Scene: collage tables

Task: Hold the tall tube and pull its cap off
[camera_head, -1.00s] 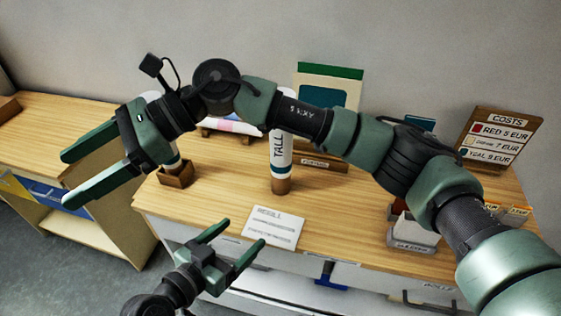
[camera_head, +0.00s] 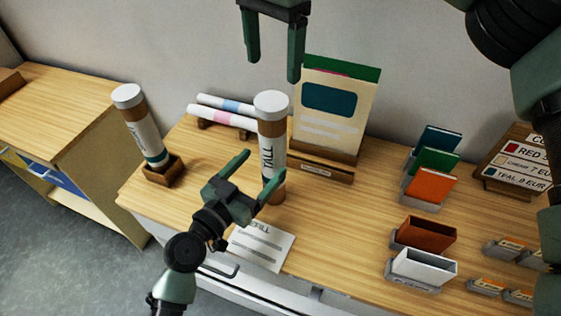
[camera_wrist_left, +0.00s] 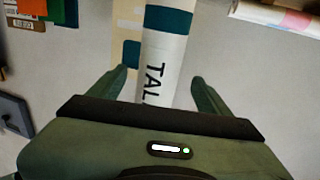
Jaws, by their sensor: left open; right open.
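In the left wrist view the tube (camera_wrist_left: 163,65) lies between the two open fingers (camera_wrist_left: 160,75), with no visible grip. My right gripper (camera_head: 272,68) is open and empty, pointing down above the cap, with a gap visible.
A second capped tube (camera_head: 138,125) leans in a wooden holder (camera_head: 165,172) at left. Rolled prints (camera_head: 222,116) lie behind. A poster board (camera_head: 338,105) stands close behind right. A refill card (camera_head: 262,247) lies in front; cards and small boxes (camera_head: 425,268) fill the right side.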

